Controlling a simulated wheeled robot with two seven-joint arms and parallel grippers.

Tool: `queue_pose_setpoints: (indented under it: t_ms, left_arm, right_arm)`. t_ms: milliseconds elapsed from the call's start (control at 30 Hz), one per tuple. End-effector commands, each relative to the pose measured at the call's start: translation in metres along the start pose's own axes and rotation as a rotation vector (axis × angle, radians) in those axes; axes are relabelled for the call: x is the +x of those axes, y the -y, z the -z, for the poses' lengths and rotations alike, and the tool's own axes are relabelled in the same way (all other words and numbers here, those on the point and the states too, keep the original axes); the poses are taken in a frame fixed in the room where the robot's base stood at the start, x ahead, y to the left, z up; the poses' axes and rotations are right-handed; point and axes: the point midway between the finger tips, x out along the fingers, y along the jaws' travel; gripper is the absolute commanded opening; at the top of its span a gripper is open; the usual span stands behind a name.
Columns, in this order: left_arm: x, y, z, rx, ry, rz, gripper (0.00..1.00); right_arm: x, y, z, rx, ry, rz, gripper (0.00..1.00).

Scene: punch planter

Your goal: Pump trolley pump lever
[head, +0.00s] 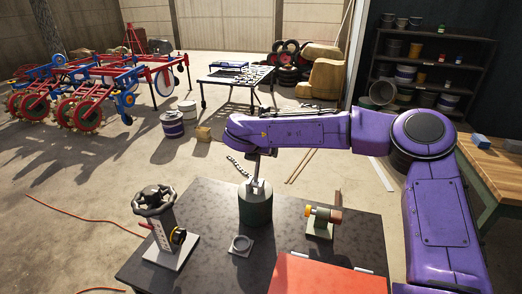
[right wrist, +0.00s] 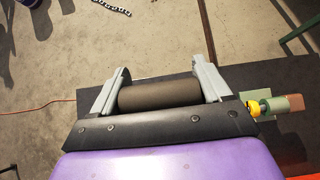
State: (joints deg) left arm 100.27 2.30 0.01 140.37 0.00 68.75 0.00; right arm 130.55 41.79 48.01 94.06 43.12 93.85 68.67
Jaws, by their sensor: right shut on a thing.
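The trolley (head: 212,190) has a dark top and stands in front of me. On it is a dark green round pump body (head: 255,208) with a grey lever linkage (head: 257,184) rising from its top. My right arm crosses above the pump and hides the lever's upper part and most of my right gripper in the head view. In the right wrist view my right gripper (right wrist: 160,68) is shut on the dark cylindrical lever handle (right wrist: 158,95), with one pale finger at each end of it. My left gripper is not in view.
The trolley also bears a handwheel valve (head: 160,215) at left, a small ring plate (head: 241,244), a green and orange fitting (head: 322,218) and a red box (head: 325,275). A workbench (head: 495,165) stands at right.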

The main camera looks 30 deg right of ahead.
Motion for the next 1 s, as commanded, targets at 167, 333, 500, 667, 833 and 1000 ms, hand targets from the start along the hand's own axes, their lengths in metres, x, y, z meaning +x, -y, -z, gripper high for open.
queue_pose_setpoints:
  t_ms: [167,333,500,667,833,1000]
  left_arm:
    - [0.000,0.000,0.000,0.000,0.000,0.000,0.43]
    - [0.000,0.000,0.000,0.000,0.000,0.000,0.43]
    - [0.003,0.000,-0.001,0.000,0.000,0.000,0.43]
    - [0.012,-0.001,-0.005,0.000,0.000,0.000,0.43]
    - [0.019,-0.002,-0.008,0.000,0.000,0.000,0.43]
    - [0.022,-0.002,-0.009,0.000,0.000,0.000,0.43]
  right_arm:
    - [0.002,0.001,0.000,0.000,0.002,0.003,0.98]
    - [0.001,0.000,0.000,-0.001,0.001,0.002,0.98]
    - [-0.006,-0.001,0.001,-0.001,0.001,-0.001,0.98]
    - [-0.038,-0.002,0.002,-0.001,0.004,-0.003,0.98]
    - [-0.077,-0.001,0.001,-0.001,0.003,0.000,0.98]
    - [-0.098,0.000,0.000,0.000,0.000,0.003,0.98]
